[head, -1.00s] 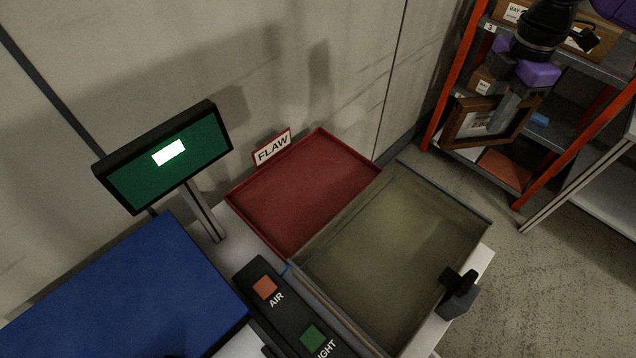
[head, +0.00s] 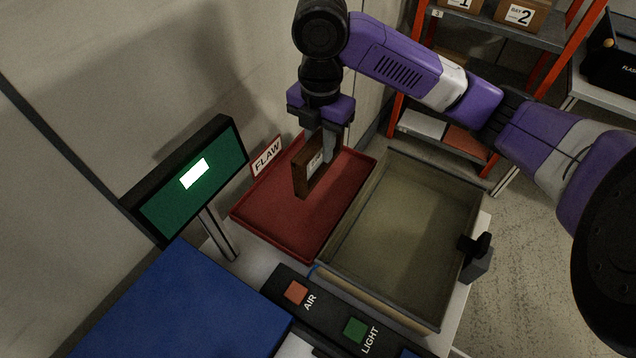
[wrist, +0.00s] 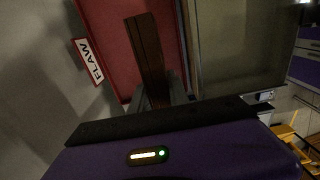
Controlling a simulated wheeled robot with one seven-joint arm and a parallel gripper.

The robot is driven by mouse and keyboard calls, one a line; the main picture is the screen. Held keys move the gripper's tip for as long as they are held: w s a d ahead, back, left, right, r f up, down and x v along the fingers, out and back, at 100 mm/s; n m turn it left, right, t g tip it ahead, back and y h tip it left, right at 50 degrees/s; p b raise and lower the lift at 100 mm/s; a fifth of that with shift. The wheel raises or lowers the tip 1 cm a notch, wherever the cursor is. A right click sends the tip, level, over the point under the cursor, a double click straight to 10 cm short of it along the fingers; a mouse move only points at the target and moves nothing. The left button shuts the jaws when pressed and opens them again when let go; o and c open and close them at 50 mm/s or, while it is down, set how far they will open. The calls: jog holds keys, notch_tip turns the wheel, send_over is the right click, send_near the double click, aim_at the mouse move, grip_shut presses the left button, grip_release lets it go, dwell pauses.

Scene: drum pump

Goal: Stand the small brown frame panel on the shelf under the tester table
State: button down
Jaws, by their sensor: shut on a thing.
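The small brown frame panel (head: 302,178) is upright in my gripper (head: 328,148), seen nearly edge-on, above the red tray in the head view. In the wrist view the panel (wrist: 146,48) is a narrow brown strip between the fingers (wrist: 158,95). My gripper is shut on it. The panel looks held over the tray, but I cannot tell how high. The white tester table (head: 456,312) carries the tray, a clear-looking basin and the button panel. The shelf under the table is hidden in both views.
The red tray (head: 262,238) has a FLAW sign (head: 267,157) at its back. Beside it is the basin (head: 410,225) with a black clamp (head: 475,255). A green screen (head: 190,180) and blue mat (head: 180,310) stand left. An orange rack (head: 540,100) is at the right.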

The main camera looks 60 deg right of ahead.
notch_tip(320, 180, down, 13)
jog(key=shift+r, duration=0.2)
dwell(0.3)
jog(key=shift+f+b, duration=0.1)
jog(key=shift+b, duration=0.2)
jog(key=shift+f+b, duration=0.35)
jog(key=shift+f, duration=0.2)
jog(key=shift+d, duration=0.1)
jog(key=c, duration=1.3)
grip_release()
jog(key=shift+o, duration=0.2)
